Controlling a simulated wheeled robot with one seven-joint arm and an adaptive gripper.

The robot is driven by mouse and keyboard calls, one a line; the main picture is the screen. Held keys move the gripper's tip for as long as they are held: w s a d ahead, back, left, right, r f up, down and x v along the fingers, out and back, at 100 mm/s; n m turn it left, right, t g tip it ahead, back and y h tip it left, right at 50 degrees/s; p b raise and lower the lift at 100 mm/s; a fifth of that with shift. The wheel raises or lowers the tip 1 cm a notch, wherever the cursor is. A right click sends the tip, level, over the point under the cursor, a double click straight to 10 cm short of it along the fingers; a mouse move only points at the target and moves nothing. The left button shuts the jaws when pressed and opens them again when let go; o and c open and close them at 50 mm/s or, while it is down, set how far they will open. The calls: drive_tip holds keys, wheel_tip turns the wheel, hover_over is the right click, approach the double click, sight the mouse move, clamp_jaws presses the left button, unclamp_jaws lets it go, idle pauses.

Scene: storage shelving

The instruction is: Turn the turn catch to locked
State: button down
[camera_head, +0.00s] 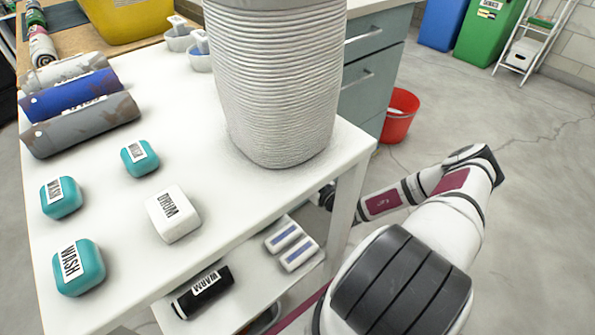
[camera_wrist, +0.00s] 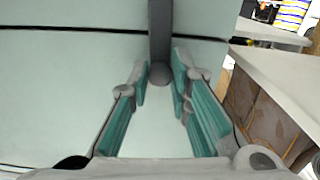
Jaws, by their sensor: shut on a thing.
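In the wrist view, the turn catch (camera_wrist: 159,40) shows as a grey bar with a rounded end, against a pale green panel (camera_wrist: 80,75). The bar runs up and down in the picture. My gripper (camera_wrist: 160,82), with teal pads, has its fingertips on either side of the rounded end and is shut on the catch. In the head view, my arm reaches low beside the white table, and the table's leg and top hide the gripper and the catch. I cannot read any lock marking.
The white table (camera_head: 105,240) holds a ribbed grey container (camera_head: 275,85), rolled cylinders (camera_head: 80,125), teal blocks (camera_head: 78,265) and a white block (camera_head: 173,213). A lower shelf is beneath. A red bucket (camera_head: 399,115) stands behind my arm.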

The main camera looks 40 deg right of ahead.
drive_tip(key=shift+f+m, duration=0.1)
drive_tip(key=shift+m, duration=0.4)
drive_tip(key=c, duration=1.4)
unclamp_jaws()
drive_tip(key=shift+c, duration=0.2)
drive_tip(key=s, duration=1.2)
drive_tip(key=shift+d, duration=0.2)
